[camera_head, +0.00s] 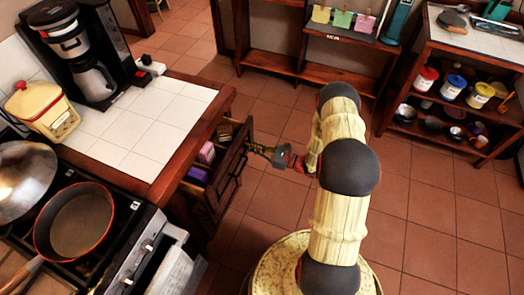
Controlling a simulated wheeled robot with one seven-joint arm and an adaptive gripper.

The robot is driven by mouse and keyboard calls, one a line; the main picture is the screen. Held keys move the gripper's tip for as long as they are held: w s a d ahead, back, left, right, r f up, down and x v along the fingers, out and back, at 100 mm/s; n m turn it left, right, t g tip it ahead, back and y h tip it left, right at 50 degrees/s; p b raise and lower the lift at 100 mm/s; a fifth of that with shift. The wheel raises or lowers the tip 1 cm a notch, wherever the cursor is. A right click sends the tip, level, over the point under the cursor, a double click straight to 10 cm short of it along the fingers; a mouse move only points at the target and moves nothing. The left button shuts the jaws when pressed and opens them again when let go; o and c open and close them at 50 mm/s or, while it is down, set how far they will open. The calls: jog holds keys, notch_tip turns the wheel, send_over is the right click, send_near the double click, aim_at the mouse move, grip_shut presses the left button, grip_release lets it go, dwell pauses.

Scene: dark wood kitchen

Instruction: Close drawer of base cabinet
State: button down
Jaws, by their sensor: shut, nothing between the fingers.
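The drawer (233,176) of the base cabinet (168,178) stands pulled out under the white tiled counter at left centre. Its dark carved wooden front faces right. Purple and pink items (206,153) show inside it. My gripper (252,148) is shut and empty, pointing left at the upper part of the drawer front. Its tip is at or very close to the drawer front; I cannot tell whether they touch. My arm comes in from the right, over the tiled floor.
A stove with a red-rimmed pan (75,222) stands front left, a towel (172,272) hanging before it. A coffee maker (88,60) and a yellow canister (42,112) are on the counter. Open shelves (450,90) stand at back right. The floor (440,210) at right is clear.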

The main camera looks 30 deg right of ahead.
aim_at(225, 138)
jog(key=x, duration=1)
jog(key=shift+w+a, duration=0.1)
jog(key=shift+w+b, duration=0.1)
jog(key=shift+b, duration=0.2)
jog(key=shift+r, duration=0.1)
jog(key=shift+s+d, duration=0.2)
jog(key=shift+d, duration=0.05)
jog(key=p+v, duration=0.2)
jog(key=v, duration=1.1)
jog(key=shift+s+p, duration=0.2)
jog(key=shift+p, duration=0.1)
jog(key=shift+d+f, duration=0.1)
jog(key=shift+f, duration=0.1)
